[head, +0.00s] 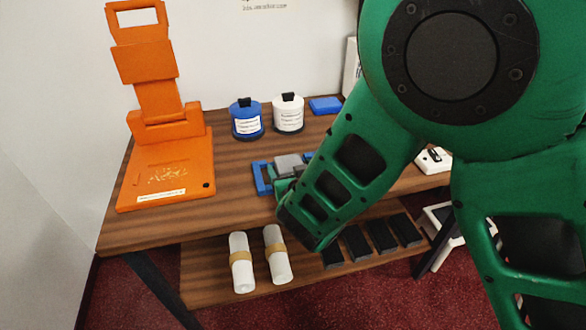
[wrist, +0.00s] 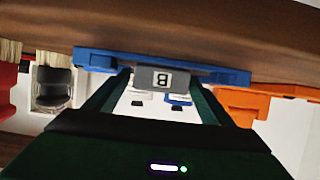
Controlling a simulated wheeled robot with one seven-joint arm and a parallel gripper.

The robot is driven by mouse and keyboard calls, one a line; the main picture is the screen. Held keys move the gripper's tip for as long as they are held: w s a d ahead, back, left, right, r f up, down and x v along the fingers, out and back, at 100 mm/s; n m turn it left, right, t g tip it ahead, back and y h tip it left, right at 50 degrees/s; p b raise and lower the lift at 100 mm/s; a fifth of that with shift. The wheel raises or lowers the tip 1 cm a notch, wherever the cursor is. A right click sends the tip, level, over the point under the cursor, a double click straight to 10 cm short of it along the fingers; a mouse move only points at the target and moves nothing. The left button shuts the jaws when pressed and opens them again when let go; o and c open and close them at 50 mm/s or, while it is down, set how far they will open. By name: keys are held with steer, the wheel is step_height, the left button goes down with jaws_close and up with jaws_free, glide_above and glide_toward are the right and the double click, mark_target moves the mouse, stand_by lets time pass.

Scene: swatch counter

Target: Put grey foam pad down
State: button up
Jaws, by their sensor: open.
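The grey foam pad (head: 289,165) sits at the blue tray (head: 262,179) on the counter. In the wrist view, which looks upside down, the pad (wrist: 168,79) carries a white label with a B. It appears to rest on the blue tray (wrist: 95,59). My gripper (wrist: 160,83) is open, with one finger on each side of the pad. In the head view my gripper (head: 285,184) is at the tray, and the green arm hides part of the tray and pad.
An orange stand (head: 165,170) is on the counter's left. A blue jar (head: 246,118), a white jar (head: 288,114) and a blue block (head: 325,105) stand behind the tray. Two white rolls (head: 241,262) and several dark pads (head: 380,235) lie on the lower shelf. Bare wood (head: 230,205) shows left of the tray.

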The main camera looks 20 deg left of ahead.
steer(key=shift+r, duration=0.15)
steer(key=v, duration=1.2)
steer(key=shift+r, duration=0.1)
